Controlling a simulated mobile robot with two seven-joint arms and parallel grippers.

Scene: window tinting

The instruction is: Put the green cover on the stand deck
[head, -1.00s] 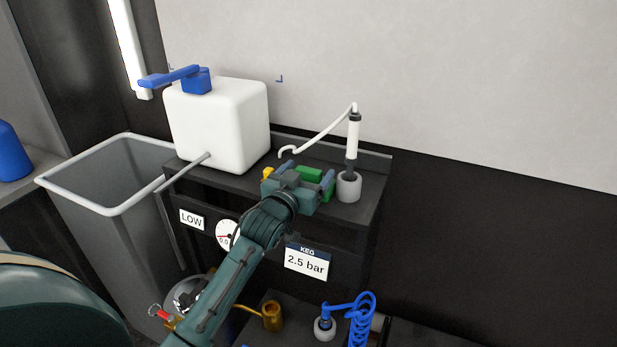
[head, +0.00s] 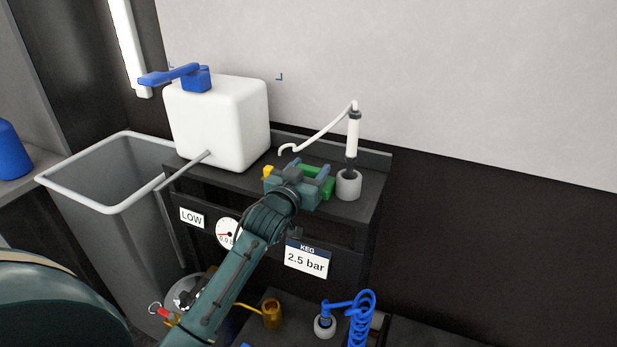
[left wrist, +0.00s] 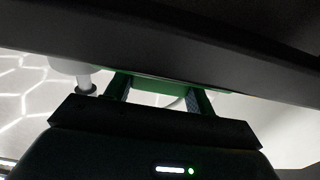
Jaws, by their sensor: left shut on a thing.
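The green cover (head: 328,187) is a small green piece at the top of the dark stand, partly hidden by my gripper. My left gripper (head: 309,169) is shut on it, with a finger on either side. In the left wrist view the green cover (left wrist: 160,86) shows between the two fingers. The stand deck (head: 373,184) is the dark flat top of the stand. The cover is at or just over the deck; I cannot tell whether it touches. My right gripper is not in view.
A white tank (head: 218,125) with a blue handle (head: 180,75) stands at the deck's left. A white wand (head: 352,140) stands upright in a round holder (head: 348,185) close right of my gripper. A yellow piece (head: 268,172) is just left. A grey bin (head: 110,190) stands left.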

